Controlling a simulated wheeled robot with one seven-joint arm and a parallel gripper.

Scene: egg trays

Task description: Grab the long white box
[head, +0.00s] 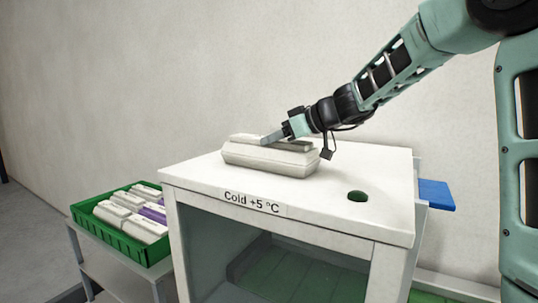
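The long white box (268,160), an egg-tray-like carton with a ridged lid, lies on the white top of the cabinet marked "Cold +5 °C" (180,176). My gripper (272,138) is at the box's upper side, reaching in from the upper right. One pale finger shows at the lid, overlapping it in the picture. The other finger is not clearly seen, so I cannot tell whether the gripper touches or grips the box. The box sits flat on the cabinet top.
A green crate (119,240) with several white cartons and a purple one stands on a side shelf (112,273) at lower left. A blue panel (436,194) sticks out at the cabinet's right. A wall stands behind.

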